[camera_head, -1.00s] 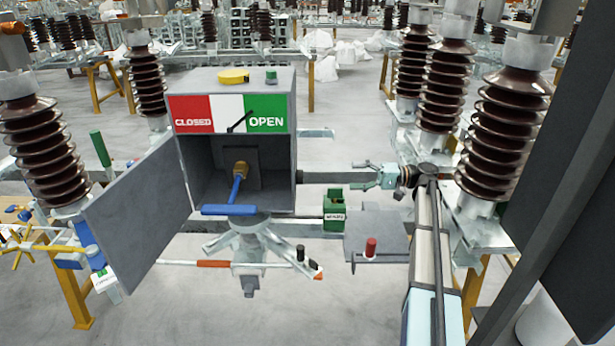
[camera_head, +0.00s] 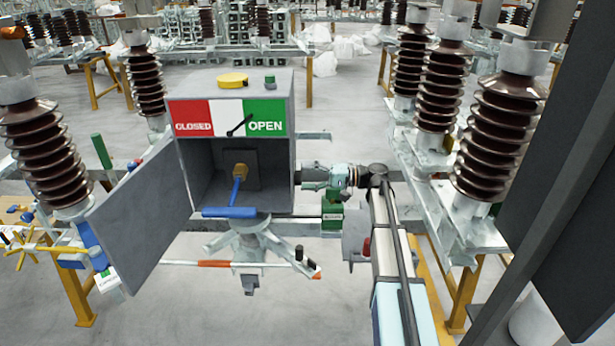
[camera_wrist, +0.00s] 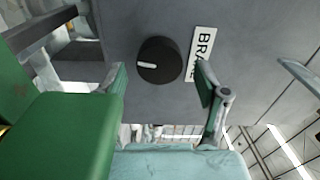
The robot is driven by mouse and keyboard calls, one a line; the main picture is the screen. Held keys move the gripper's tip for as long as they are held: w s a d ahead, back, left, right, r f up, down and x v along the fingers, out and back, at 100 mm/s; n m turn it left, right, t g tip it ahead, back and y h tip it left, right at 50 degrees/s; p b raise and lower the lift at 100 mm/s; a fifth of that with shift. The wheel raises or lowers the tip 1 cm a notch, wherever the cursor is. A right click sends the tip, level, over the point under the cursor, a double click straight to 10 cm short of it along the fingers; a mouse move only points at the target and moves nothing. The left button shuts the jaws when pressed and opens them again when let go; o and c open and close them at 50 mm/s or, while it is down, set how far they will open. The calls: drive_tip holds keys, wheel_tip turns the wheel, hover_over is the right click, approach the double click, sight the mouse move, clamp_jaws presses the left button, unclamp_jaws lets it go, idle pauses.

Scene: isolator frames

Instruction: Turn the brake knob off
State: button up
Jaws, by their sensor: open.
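The brake knob (camera_wrist: 159,60) is a round black knob with a short white mark, on a grey panel in the wrist view. A white label (camera_wrist: 202,52) beside it reads "BRA", its end hidden by a finger. My gripper (camera_wrist: 162,74) is open, with one finger on each side of the knob in the picture. I cannot tell whether either finger touches it.
The box front has a red CLOSED and green OPEN sign (camera_head: 228,118), an open door (camera_head: 146,215) at left and a blue handle (camera_head: 229,211). A green block (camera_head: 332,212) is just below my gripper. Brown insulators (camera_head: 497,125) stand at right.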

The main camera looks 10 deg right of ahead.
drive_tip(key=c, duration=1.2)
drive_tip(key=shift+o, duration=0.2)
drive_tip(key=shift+f+n+b, duration=0.2)
drive_tip(key=shift+n+b, duration=0.1)
drive_tip(key=shift+b, duration=0.5)
drive_tip(key=n+b, duration=0.5)
drive_tip(key=b, duration=0.3)
drive_tip(key=shift+r, duration=0.2)
drive_tip(key=shift+r+n, duration=0.1)
drive_tip(key=shift+n, duration=0.2)
